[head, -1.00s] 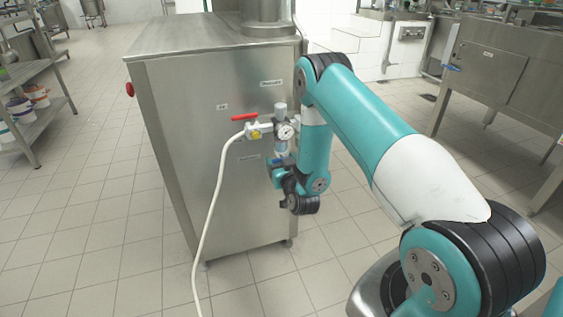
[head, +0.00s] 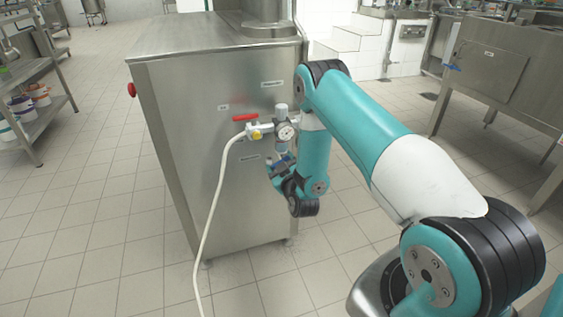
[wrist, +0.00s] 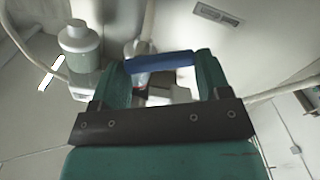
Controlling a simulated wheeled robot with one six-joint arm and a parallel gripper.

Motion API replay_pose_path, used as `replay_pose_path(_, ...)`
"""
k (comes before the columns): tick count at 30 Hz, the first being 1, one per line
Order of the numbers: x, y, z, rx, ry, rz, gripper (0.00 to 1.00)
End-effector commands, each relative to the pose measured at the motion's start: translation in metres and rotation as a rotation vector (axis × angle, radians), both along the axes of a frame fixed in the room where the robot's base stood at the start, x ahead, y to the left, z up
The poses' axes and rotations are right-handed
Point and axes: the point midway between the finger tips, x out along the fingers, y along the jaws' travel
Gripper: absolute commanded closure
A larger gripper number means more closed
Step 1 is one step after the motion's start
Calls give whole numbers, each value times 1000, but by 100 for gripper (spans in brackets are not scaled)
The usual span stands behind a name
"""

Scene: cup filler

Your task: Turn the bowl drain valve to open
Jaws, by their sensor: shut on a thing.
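In the wrist view a blue handle (wrist: 160,62) lies across between the tips of my gripper (wrist: 158,70), which is shut on it; I take it to be the bowl drain valve's handle. The valve body behind the handle is mostly hidden by the gripper. A grey-capped bowl-like cylinder (wrist: 79,38) stands left of the fingers in the wrist view.
A red lever (head: 245,118) and yellow fitting (head: 255,134) sit left of the gauge on the steel cabinet (head: 190,105). A white hose (head: 212,205) hangs from there to the floor. Open tiled floor (head: 90,230) lies left; a shelf (head: 45,105) stands at far left.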

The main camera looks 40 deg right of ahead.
Motion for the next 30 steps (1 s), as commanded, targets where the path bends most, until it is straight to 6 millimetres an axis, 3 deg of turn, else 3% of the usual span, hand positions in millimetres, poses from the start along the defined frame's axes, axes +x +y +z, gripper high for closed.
replay_pose_path(30,-4,-8,-15,-880,258,1,54)
